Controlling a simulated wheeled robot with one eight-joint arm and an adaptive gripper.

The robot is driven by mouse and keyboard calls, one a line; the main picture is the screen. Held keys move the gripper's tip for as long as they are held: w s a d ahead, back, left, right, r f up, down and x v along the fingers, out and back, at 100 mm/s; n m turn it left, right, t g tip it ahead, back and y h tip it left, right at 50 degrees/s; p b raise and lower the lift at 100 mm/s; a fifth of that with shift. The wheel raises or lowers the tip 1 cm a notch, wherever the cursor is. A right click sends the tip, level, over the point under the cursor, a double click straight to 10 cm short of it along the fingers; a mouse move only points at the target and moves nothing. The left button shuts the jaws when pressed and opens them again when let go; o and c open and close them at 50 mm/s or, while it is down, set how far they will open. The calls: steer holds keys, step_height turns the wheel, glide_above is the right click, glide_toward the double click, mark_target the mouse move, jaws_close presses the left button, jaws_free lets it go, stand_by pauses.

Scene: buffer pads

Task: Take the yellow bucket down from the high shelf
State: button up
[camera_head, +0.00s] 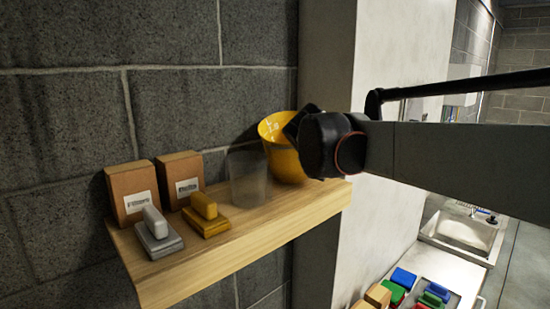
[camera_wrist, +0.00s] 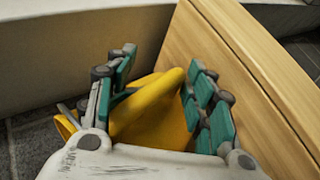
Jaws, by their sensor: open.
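The yellow bucket (camera_head: 283,160) is at the right end of the wooden high shelf (camera_head: 250,240), with its open mouth toward the upper left of the head view. My gripper (camera_head: 300,122) is at the bucket's right side and hides part of it. In the wrist view my gripper (camera_wrist: 162,82) is open, with a teal-padded finger on each side of the yellow bucket (camera_wrist: 150,118). Part of the bucket lies between the fingers. I cannot tell whether the pads touch it. The palm hides the lower part of that view.
A clear container (camera_head: 248,177) stands just left of the bucket. Two brown boxes (camera_head: 132,192), a grey pad block (camera_head: 157,236) and a yellow pad block (camera_head: 206,214) are farther left. A pale pillar (camera_head: 325,60) is behind my arm. A sink (camera_head: 465,232) is lower right.

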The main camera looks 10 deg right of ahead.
jaws_close()
steer(key=shift+r, duration=0.2)
